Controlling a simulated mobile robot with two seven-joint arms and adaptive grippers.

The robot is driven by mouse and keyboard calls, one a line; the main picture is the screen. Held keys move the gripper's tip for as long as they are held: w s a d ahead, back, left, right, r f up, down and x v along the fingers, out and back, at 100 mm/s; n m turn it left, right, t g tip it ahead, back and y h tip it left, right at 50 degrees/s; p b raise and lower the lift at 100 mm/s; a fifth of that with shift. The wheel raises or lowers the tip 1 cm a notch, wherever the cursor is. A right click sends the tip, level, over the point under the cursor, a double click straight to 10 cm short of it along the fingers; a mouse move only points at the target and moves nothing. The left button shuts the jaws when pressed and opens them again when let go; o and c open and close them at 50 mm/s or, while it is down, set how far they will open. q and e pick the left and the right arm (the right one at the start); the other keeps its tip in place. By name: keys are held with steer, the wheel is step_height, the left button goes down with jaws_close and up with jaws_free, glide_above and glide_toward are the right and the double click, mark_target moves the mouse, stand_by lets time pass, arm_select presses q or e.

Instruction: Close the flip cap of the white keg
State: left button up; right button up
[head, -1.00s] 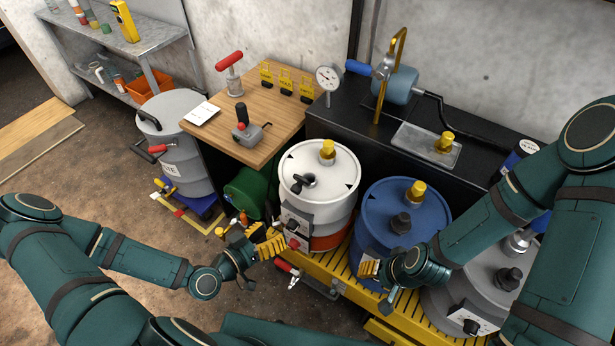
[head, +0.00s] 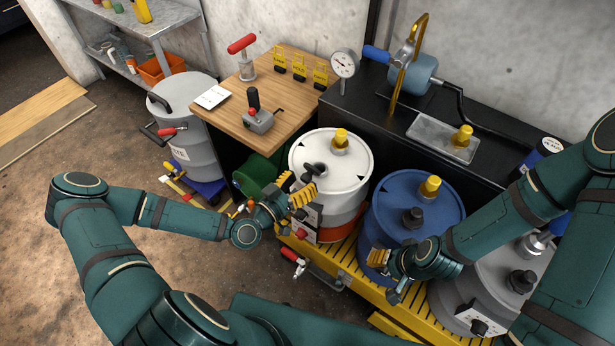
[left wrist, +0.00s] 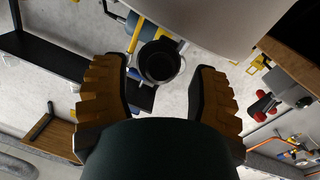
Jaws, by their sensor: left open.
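The white keg (head: 352,188) stands upright with a yellow valve (head: 340,140) on its lid. Its black flip cap (head: 317,170) stands up at the lid's near left edge, partly hidden by my left gripper. My left gripper (head: 296,190) is open beside the keg's upper left edge, close to the cap. In the left wrist view its two ribbed yellow fingers (left wrist: 160,95) are spread, with a dark round part (left wrist: 158,62) beyond them, apparently the cap. My right gripper (head: 382,275) is in front of the blue drum; its finger gap is unclear.
The blue drum (head: 455,205) stands close to the right of the white keg on a yellow slatted platform (head: 345,255). A grey drum (head: 462,292) is further right. A black bench (head: 390,120) lies behind, a wooden table (head: 290,115) at back left.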

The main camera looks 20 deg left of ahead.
arm_select(q)
steer(key=shift+x, duration=1.35)
steer(key=shift+o, duration=0.2)
jaws_close()
